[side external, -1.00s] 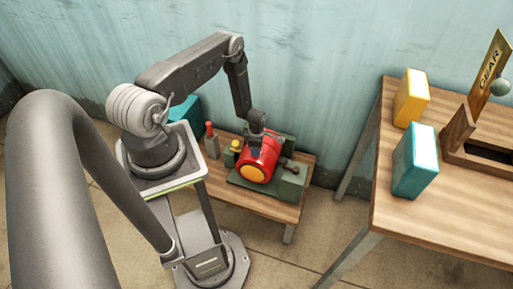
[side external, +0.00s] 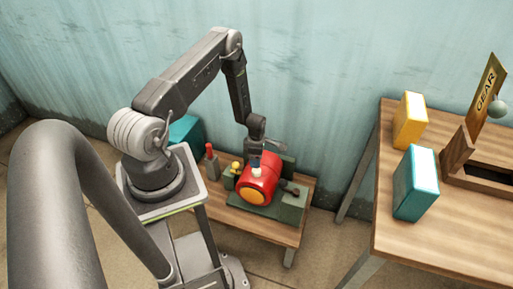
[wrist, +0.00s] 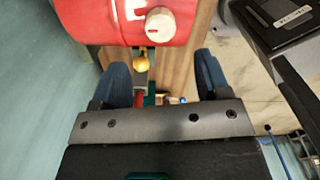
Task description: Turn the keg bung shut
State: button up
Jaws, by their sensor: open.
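The red keg (side external: 263,178) lies on its side on a green cradle (side external: 291,208), its yellow end facing the camera. Its bung is a white round knob (wrist: 160,24) with a small red mark, on the red keg wall (wrist: 95,22) at the top of the wrist view. The bung also shows as a pale spot (side external: 256,172) on top of the keg in the side view. My gripper (side external: 256,153) is above the keg, close over the bung. In the wrist view its blue fingers are spread apart with nothing held between them (wrist: 162,68); the bung lies beyond the fingertips.
A low wooden table (side external: 270,232) carries the keg. A red-topped bottle (side external: 211,160) and a small yellow part (side external: 236,166) stand left of it. A higher table on the right holds yellow (side external: 411,121) and teal (side external: 415,183) boxes.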

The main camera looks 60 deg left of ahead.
notch_tip(320, 180, up, 6)
jog(key=shift+f, duration=0.1)
dwell(0.4)
jog(key=w+d+r+m+t, duration=0.1)
jog(key=d+r+m, duration=0.35)
jog(key=r, duration=0.55)
jog(key=w+d+r+m+t+y, duration=0.1)
jog(key=d+r+m, duration=0.35)
jog(key=r, duration=0.55)
jog(key=w+d+r+m+t, duration=0.1)
jog(key=w+d+r+m, duration=0.3)
jog(key=r, duration=0.6)
jog(key=s+d+r+m+t, duration=0.1)
jog(key=s+d+r+m, duration=0.3)
jog(key=s+m, duration=0.1)
jog(key=s+d+r+m, duration=0.4)
jog(key=s+r+m, duration=0.1)
jog(key=s, duration=0.3)
jog(key=s+d+r+m+t+h, duration=0.1)
jog(key=s+d+r+m, duration=0.3)
jog(key=s+r+m, duration=0.1)
jog(key=shift+s+d+m+t, duration=0.25)
jog(key=shift+s+m, duration=0.45)
jog(key=shift+s, duration=0.45)
jog(key=shift+r, duration=0.1)
